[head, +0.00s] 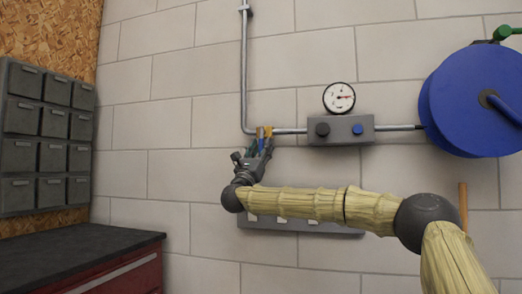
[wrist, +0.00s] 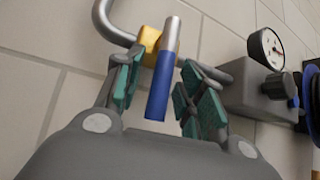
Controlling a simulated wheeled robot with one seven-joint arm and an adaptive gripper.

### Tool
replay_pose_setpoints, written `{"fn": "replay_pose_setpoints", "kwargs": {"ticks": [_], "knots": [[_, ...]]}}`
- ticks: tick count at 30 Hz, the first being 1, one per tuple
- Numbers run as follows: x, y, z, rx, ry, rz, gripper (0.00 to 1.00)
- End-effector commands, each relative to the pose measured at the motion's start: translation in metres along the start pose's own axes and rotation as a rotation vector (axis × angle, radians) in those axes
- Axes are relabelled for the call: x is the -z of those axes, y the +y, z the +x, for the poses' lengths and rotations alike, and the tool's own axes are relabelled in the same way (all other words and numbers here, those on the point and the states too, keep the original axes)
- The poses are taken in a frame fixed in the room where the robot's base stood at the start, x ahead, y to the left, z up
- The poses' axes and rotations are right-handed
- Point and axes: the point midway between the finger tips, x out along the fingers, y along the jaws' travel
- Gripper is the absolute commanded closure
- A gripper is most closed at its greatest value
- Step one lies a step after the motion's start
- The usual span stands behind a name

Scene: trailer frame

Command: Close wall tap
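The wall tap is a small yellow body (wrist: 150,39) on the grey pipe, with a silver lever that has a blue grip (wrist: 160,86). In the head view the tap's yellow part (head: 268,131) shows just above my gripper (head: 261,148), at the lower bend of the pipe. In the wrist view my gripper (wrist: 165,82) is open, with green-padded fingers on either side of the blue grip. The lever appears to lie between the fingers; I cannot tell whether either pad touches it. The lever's angle to the pipe is hard to judge.
A grey box (head: 341,130) with knobs and a pressure gauge (head: 339,97) sits right of the tap. A blue hose reel (head: 470,100) is farther right. A grey wall rail (head: 330,230) runs below my gripper. Drawers (head: 45,140) and a red cabinet (head: 125,270) stand left.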

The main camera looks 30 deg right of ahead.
Motion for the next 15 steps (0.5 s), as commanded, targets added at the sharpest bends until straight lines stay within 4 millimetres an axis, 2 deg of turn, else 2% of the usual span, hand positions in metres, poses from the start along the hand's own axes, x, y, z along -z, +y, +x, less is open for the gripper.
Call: {"fn": "replay_pose_setpoints", "kwargs": {"ticks": [4, 8, 15], "knots": [[0.000, 0.000, -0.002, -0.001, 0.000, 0.000, 0.61], [0.000, 0.000, -0.013, -0.001, 0.000, 0.000, 0.61], [0.000, 0.000, -0.055, -0.002, 0.000, 0.000, 0.61]]}}
